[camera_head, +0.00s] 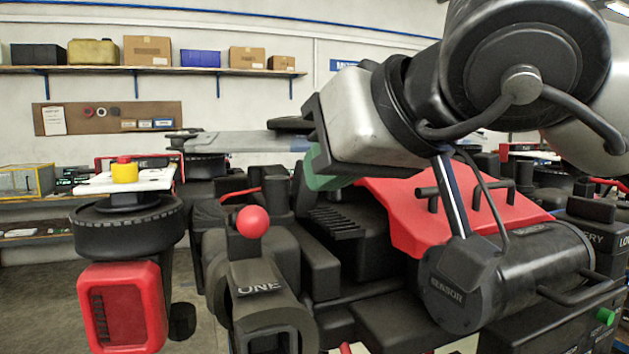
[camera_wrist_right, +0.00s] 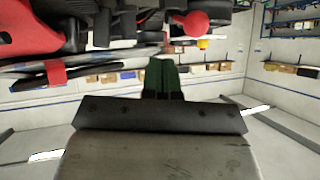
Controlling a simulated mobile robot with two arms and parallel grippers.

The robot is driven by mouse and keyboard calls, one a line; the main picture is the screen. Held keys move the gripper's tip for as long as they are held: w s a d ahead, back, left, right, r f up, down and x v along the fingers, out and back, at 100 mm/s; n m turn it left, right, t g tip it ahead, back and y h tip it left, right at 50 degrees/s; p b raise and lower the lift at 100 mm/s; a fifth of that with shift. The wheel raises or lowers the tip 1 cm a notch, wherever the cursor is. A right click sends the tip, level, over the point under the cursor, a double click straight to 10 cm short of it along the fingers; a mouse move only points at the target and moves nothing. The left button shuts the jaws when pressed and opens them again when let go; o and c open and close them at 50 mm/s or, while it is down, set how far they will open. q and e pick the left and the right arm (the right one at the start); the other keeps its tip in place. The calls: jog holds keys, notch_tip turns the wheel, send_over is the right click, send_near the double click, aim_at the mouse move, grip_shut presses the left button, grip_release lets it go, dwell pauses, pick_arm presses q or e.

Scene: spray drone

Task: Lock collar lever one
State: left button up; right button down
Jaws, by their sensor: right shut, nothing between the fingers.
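The collar marked ONE (camera_head: 262,312) is a dark clamp at the lower middle of the head view. Its lever (camera_head: 243,250) stands roughly upright and ends in a red ball knob (camera_head: 253,222). The red ball also shows at the top of the right wrist view (camera_wrist_right: 193,22). My right gripper (camera_head: 322,178) reaches in from the right with green fingers. It is apart from the ball, to its right in the head view. In the right wrist view its green fingers (camera_wrist_right: 164,75) are together and empty. My left gripper is in neither view.
A red-cased rotor pod (camera_head: 122,305) with a white plate and yellow cap is left of the collar. A red cover (camera_head: 440,215) and dark drone parts lie to the right. Shelves with boxes (camera_head: 147,50) line the back wall.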

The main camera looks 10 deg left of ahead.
jog(key=a+r+v, duration=0.1)
jog(key=v, duration=0.8)
jog(key=shift+b, duration=0.35)
jog(key=shift+d+r, duration=0.1)
jog(key=shift+d, duration=0.1)
